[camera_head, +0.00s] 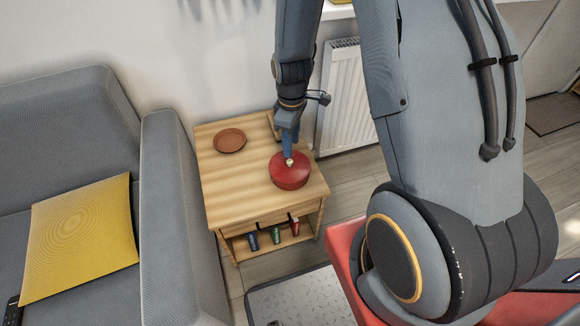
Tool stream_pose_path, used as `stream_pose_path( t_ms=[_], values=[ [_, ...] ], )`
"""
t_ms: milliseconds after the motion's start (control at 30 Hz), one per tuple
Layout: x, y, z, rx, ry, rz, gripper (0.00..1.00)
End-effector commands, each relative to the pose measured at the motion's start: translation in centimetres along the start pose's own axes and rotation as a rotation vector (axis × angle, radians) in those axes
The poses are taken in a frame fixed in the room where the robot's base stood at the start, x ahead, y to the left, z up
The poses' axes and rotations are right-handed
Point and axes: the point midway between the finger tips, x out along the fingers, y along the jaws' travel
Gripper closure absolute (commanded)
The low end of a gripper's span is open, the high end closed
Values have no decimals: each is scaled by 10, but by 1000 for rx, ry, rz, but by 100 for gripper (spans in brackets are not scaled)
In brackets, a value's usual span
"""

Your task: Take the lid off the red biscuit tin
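The red biscuit tin (290,175) is round and stands on the right part of the wooden side table's top. Its lid (281,164) appears to be on it, with a small pale knob at the middle. My gripper (288,156) points down from above, with its fingertips at the knob. The fingers overlap in this view and partly hide the knob and the back of the lid. I cannot tell whether they are closed on it.
A brown round dish (229,140) lies on the table (225,196) to the left. Several small coloured items stand on the shelf below. A grey sofa (170,215) with a yellow cushion (82,232) is at left. A white radiator (343,105) is behind at right.

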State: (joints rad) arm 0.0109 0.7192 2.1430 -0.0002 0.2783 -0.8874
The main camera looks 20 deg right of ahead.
Motion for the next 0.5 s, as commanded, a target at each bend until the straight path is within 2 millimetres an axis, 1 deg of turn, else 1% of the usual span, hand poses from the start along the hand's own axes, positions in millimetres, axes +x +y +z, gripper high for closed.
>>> stream_pose_path(
  t_ms=[33,167,333,500],
  values=[
    [6,-1,1,1,-2,-2,62],
    [18,-3,0,2,-2,-2,62],
    [42,-10,-1,3,-3,-4,62],
    [59,-8,-1,4,-1,-2,62]
  ],
)
